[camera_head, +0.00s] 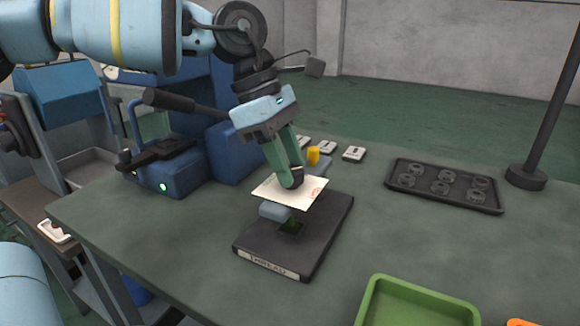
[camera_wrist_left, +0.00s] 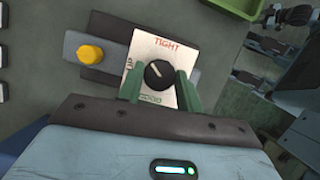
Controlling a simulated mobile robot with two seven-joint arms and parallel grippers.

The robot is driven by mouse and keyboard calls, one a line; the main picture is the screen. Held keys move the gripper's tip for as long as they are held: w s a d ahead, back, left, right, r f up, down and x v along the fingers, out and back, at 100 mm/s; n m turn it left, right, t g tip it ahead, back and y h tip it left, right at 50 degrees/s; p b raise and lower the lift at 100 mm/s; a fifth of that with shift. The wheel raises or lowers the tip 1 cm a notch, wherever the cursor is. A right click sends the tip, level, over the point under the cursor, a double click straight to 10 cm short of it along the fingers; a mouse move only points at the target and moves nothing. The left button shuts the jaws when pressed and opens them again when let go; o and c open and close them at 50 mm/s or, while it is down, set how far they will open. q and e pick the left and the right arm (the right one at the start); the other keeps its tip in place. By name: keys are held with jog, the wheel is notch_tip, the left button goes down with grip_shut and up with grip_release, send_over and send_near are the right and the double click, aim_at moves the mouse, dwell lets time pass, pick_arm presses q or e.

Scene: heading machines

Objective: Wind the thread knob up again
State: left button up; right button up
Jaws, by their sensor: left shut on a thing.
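The thread knob (camera_wrist_left: 158,73) is a round black knob with a pale pointer line that points to the upper left in the left wrist view. It sits on a white dial card (camera_wrist_left: 160,44) marked TIGHT at the top and GOOD at the bottom; the left marking is hard to read. The card (camera_head: 284,192) sits above a dark base block labelled THREAD (camera_head: 268,264) in the head view. My left gripper (camera_head: 291,178) reaches down onto the card with its green fingers shut on either side of the knob. In the head view the fingers mostly hide the knob.
A yellow button (camera_wrist_left: 90,54) is beside the card. Behind the block stand a blue machine (camera_head: 185,160) with a dark handle and several white tags (camera_head: 354,153). A dark tray (camera_head: 446,185) of round parts lies right. A green tray (camera_head: 420,305) is at the front.

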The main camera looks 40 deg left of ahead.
pick_arm(q)
jog(key=n+t+b, duration=0.1)
jog(key=n, duration=0.1)
jog(key=n+y+b, duration=0.1)
jog(key=n, duration=0.2)
jog(key=shift+s+d+f+t+b, duration=0.1)
jog(key=shift+s+t+b, duration=0.05)
jog(key=shift+t+b, duration=0.2)
jog(key=shift+n+t+y+b, duration=0.25)
jog(key=shift+n+y+b, duration=0.15)
jog(key=shift+n, duration=1.1)
jog(key=o, duration=1)
jog(key=shift+r, duration=0.2)
